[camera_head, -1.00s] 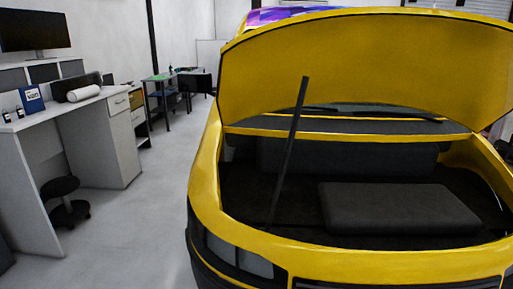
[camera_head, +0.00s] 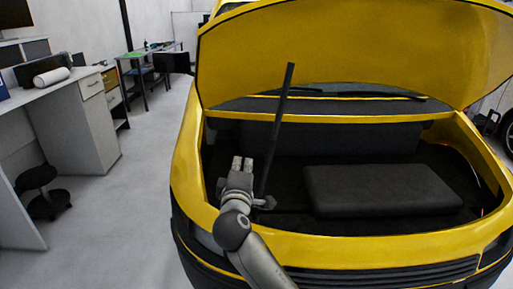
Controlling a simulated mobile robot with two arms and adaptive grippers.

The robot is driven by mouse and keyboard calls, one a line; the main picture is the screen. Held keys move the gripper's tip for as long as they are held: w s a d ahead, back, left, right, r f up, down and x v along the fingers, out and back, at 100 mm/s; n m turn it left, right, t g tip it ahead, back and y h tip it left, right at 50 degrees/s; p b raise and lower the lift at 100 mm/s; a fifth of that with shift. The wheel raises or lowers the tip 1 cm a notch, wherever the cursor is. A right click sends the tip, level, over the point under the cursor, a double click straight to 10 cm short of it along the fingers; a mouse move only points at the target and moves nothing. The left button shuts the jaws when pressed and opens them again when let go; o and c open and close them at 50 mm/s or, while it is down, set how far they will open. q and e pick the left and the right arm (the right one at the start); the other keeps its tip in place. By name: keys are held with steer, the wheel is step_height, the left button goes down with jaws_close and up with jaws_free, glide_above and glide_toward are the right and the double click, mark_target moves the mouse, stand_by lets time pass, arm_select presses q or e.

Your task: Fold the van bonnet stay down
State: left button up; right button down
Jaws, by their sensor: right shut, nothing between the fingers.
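The yellow van bonnet (camera_head: 350,50) stands raised over the open front bay. The black bonnet stay (camera_head: 278,125) is a thin rod that stands nearly upright at the left of the bay, leaning a little to the right at its top. Its lower end is hidden near my arm. My right gripper (camera_head: 242,162) is over the left part of the bay, just left of the stay's lower half. Its fingers point away from me and are shut with nothing between them. Whether it touches the stay I cannot tell. My left gripper is not in view.
A dark box-shaped cover (camera_head: 380,190) fills the right of the bay. The yellow front rim (camera_head: 360,245) runs along the near side. A white desk (camera_head: 60,110) and a black stool (camera_head: 42,190) stand at left, with clear floor (camera_head: 130,200) between them and the van.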

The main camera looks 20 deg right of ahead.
mark_target(270, 153)
steer(key=shift+w, duration=0.1)
steer(key=w+d+f+p, duration=0.1)
steer(key=w+d+p, duration=0.3)
steer(key=w+d, duration=0.3)
steer(key=shift+w, duration=1)
steer(key=shift+d, duration=0.1)
